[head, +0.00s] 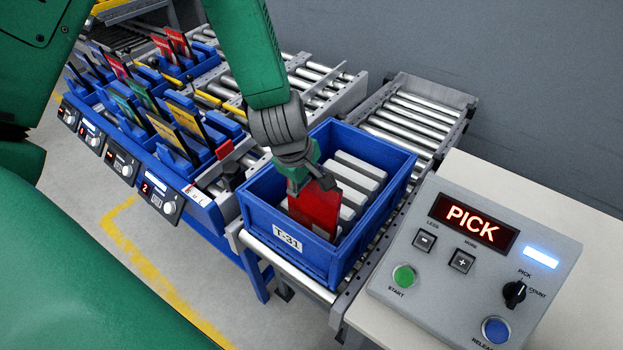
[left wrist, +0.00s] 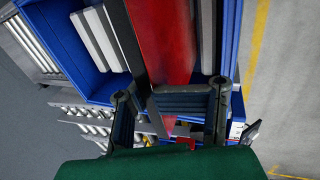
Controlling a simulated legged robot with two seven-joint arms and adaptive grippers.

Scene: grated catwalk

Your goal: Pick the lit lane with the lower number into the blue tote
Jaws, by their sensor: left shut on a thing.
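The blue tote (head: 285,250), labelled T-31, sits on the rollers in the head view with several white slotted dividers (head: 360,177) inside. My left gripper (head: 303,184) is shut on a red flat pack (head: 316,208). It holds the pack upright inside the tote's opening, near the front wall. Whether the pack touches the tote's floor is hidden. The nearest lane display (head: 157,195) shows a red 2; the other displays are too small to read surely. My right gripper is out of view.
Blue lane bins (head: 150,125) hold yellow, green, red and blue packs at the left. A control box (head: 470,265) reading PICK, with green and blue buttons, stands right of the tote. An empty roller conveyor (head: 420,115) lies behind it. A grey wall closes the back.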

